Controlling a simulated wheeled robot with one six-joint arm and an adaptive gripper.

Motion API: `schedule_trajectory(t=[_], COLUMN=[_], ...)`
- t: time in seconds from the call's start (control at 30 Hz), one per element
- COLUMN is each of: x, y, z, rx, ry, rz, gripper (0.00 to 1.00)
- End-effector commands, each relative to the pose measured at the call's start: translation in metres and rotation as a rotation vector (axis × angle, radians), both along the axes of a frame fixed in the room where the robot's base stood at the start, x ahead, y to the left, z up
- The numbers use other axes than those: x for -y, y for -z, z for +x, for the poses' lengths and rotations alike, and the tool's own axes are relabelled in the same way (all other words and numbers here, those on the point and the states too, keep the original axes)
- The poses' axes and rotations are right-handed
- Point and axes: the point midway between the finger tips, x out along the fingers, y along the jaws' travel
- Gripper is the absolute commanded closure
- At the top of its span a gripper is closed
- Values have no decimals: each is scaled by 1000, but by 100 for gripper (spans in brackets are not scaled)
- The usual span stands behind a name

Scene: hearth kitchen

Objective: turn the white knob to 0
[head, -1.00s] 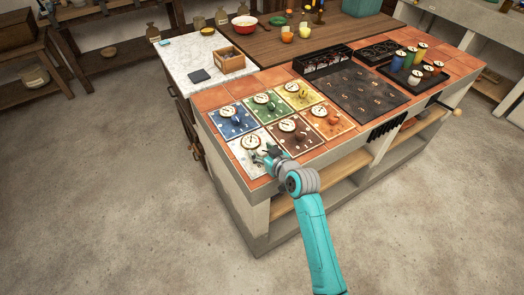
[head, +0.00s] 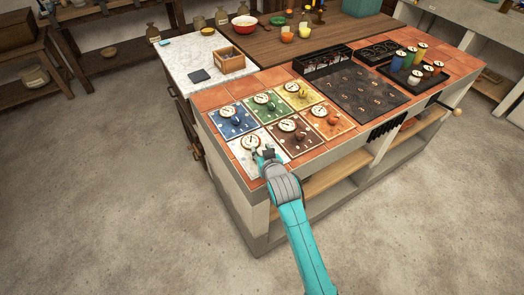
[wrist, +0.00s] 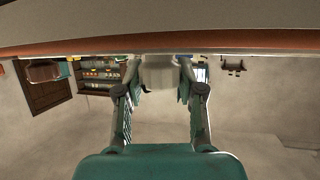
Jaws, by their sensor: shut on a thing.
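The white panel (head: 243,160) is at the front left of the counter, with a round dial (head: 250,142) at its back. My gripper (head: 266,154) is over the right part of this panel and hides the knob in the head view. In the wrist view the white knob (wrist: 159,72) is between the two fingertips of my gripper (wrist: 159,80), which are shut on it. The dial's needle is too small to read.
Blue (head: 234,122), green (head: 266,107), yellow (head: 300,95), brown (head: 296,148) and orange (head: 333,122) panels with their own dials and knobs lie close by. A dark hob (head: 362,95) is to the right. The floor in front is clear.

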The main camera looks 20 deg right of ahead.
Motion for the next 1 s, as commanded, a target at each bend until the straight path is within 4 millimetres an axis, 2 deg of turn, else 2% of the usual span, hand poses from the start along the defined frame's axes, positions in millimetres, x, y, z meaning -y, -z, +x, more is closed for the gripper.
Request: schedule_trajectory(t=[0.33,0.7,0.73,0.8,1.0], x=[-1,0,0,0,0], y=[2,1,1,1,0], z=[-1,-1,-1,-1,-1], rx=[-1,0,0,1,2], ry=[119,128,128,128,128], rz=[-1,1,1,1,0], gripper=[97,97,55,37,37])
